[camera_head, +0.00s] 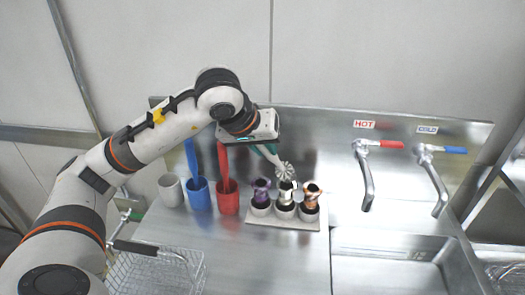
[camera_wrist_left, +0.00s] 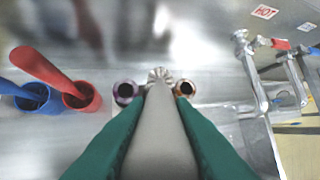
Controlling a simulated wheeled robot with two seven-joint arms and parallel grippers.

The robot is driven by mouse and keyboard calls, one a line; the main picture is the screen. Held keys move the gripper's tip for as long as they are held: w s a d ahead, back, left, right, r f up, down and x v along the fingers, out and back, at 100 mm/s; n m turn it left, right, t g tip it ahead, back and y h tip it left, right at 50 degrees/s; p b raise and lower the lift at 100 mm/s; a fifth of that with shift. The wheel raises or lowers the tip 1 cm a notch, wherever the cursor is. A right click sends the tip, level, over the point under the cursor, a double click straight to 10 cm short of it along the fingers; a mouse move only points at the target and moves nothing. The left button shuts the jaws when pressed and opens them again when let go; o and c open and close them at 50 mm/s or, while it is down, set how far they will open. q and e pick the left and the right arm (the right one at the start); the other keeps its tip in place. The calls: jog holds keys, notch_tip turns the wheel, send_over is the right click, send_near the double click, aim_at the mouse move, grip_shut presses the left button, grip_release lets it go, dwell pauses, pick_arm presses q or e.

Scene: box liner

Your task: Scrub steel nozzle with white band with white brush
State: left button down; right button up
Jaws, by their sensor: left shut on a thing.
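My left gripper (camera_head: 262,148) is shut on the white brush (camera_head: 285,170); its green fingers also show in the left wrist view on both sides of the pale handle (camera_wrist_left: 160,140). The brush head is at the steel nozzle with white band (camera_head: 285,192), which stands in the middle cup of a holder. In the wrist view the brush head (camera_wrist_left: 159,76) hides that nozzle. I cannot tell if the bristles touch it. A purple nozzle (camera_head: 261,190) stands to its left and a copper nozzle (camera_head: 311,194) to its right. My right gripper is not in view.
Blue (camera_head: 199,196) and red (camera_head: 228,198) cups with matching brushes and an empty white cup (camera_head: 170,190) stand left of the holder. A sink (camera_head: 385,262) with hot and cold taps (camera_head: 367,170) lies right. A wire basket (camera_head: 150,270) is at front left.

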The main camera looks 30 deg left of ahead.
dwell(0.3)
pick_arm(q)
jog(key=s, duration=0.1)
jog(key=s+d, duration=0.1)
jog(key=s, duration=0.1)
jog(key=shift+s+d+b, duration=0.1)
jog(key=shift+d+b, duration=0.15)
jog(key=shift+b, duration=0.15)
jog(key=shift+w+a, duration=0.4)
jog(key=shift+w, duration=0.45)
jog(key=shift+w+a, duration=0.4)
jog(key=shift+w, duration=0.4)
jog(key=shift+s+d+b, duration=0.1)
jog(key=shift+b, duration=0.2)
jog(key=shift+s+d+b, duration=0.2)
jog(key=shift+s+d, duration=0.15)
jog(key=shift+s, duration=0.45)
jog(key=shift+s+d+b, duration=0.15)
jog(key=shift+s+d, duration=0.2)
jog(key=shift+s, duration=0.4)
